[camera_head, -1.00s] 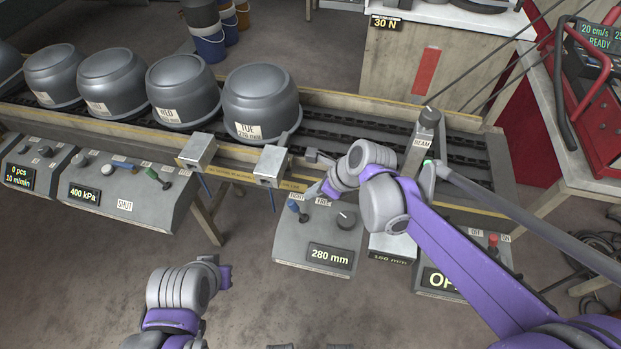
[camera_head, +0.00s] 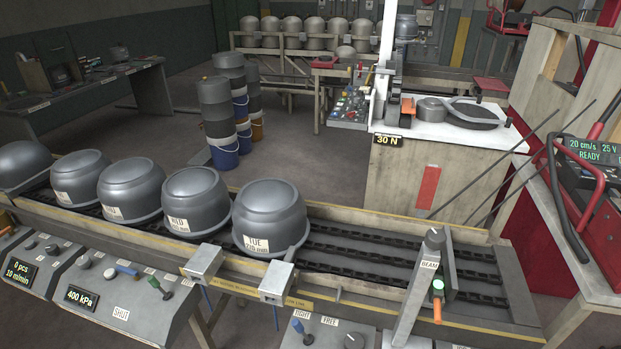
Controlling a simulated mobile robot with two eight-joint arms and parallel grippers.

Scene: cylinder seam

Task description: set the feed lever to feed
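No lever with a readable feed label shows. The near-left control box (camera_head: 118,318), reading 400 kPa with a SHUT label, has a blue-handled lever (camera_head: 126,269) and a green-handled lever (camera_head: 156,284); the small labels beside them are too small to read. Left of it is a box (camera_head: 22,268) reading 0 pcs, 10 m/min, with small knobs and cut by the picture edge. A blue-handled lever (camera_head: 298,325) stands on the TIGHT/FREE box (camera_head: 322,339), which is cut off at the bottom. Neither gripper is in view.
A conveyor (camera_head: 370,262) runs across the front with several grey pots, the rightmost one (camera_head: 270,217) labelled TUE. A BEAM post (camera_head: 418,290) stands at its right. A white-topped bench (camera_head: 440,130) and stacked buckets (camera_head: 222,140) stand behind; open floor lies between.

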